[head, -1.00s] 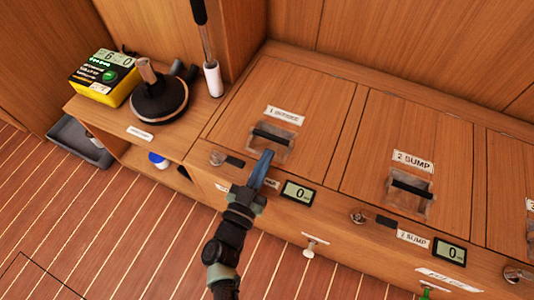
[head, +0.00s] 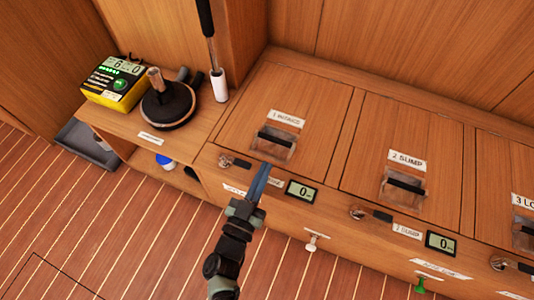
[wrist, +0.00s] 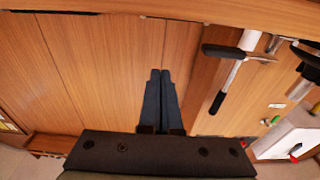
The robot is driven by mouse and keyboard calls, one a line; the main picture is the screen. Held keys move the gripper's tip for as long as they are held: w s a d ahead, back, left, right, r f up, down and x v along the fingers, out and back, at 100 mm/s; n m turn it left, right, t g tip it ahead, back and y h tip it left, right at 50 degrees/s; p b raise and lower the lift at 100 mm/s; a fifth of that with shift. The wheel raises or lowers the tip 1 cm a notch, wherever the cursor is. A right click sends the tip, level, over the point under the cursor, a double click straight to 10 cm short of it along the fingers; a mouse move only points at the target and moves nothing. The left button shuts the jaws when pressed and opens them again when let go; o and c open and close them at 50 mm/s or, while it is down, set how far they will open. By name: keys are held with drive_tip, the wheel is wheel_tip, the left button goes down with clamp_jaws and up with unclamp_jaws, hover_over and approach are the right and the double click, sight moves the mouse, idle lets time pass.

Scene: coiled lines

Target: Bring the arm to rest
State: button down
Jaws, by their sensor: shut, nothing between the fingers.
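My gripper (head: 262,178) is shut and empty, with its two blue fingers together. In the head view it points up at the front edge of the wooden bench, just left of a small display reading 0 (head: 301,192). In the wrist view the closed fingers (wrist: 160,75) lie side by side in front of wooden panels. My arm reaches up from the bottom of the head view. I cannot tell whether the fingertips touch the bench front, but nothing is held.
Lids labelled 1 (head: 284,118) and 2 SUMP (head: 405,160) have dark handles. A yellow box (head: 113,84) and a round black object with a wooden handle (head: 168,104) stand on the left shelf. A white-ended rod (head: 219,85) stands beside them. The striped floor (head: 120,240) is open in front.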

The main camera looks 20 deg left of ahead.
drive_tip(key=s, duration=0.1)
drive_tip(key=s+f, duration=0.1)
drive_tip(key=s, duration=0.3)
drive_tip(key=shift+f, duration=0.4)
drive_tip(key=shift+a+r, duration=0.1)
